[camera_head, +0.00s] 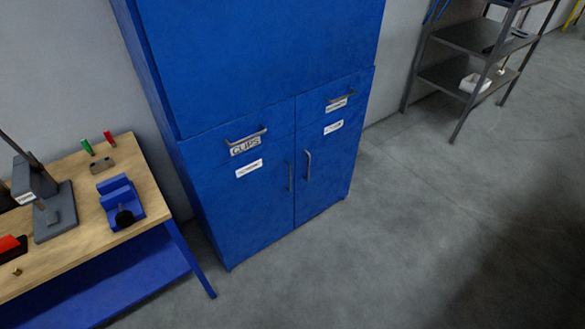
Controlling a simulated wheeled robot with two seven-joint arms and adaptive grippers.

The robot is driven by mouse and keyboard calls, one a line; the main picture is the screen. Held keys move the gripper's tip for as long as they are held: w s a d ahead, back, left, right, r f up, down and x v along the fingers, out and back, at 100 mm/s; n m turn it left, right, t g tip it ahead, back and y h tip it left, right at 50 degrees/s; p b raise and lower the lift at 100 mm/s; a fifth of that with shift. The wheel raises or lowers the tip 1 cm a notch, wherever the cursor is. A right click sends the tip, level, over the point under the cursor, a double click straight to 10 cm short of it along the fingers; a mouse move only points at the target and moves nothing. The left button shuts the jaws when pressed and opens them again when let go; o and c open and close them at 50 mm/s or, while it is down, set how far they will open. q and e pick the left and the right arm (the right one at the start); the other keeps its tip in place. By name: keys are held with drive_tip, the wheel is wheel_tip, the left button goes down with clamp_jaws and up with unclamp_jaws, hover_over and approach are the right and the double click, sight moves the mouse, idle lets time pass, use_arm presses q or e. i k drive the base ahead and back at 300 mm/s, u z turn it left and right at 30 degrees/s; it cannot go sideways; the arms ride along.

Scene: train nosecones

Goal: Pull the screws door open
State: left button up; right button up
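A tall blue cabinet (262,60) stands against the wall in the middle of the head view. Its lower part has a left door (240,205) and a right door (330,175), both shut. The left door has an upright handle (290,177) near the centre seam, and the right door has a grey upright handle (307,165) just beside it. Each door has a white label, the left one (249,168) and the right one (333,127). Both are too small to read, so I cannot tell which door is for screws. Neither of my grippers is in view.
Above the doors are a left drawer (262,146) labelled "CLIPS" and a right drawer (350,88), both shut. A wooden workbench (70,215) with a blue vise (120,203) stands at left. Grey shelving (470,37) stands at back right. The floor before the cabinet is clear.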

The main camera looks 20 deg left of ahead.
sight(247, 201)
drive_tip(key=u, duration=0.35)
drive_tip(key=i, duration=0.65)
drive_tip(key=u, duration=0.55)
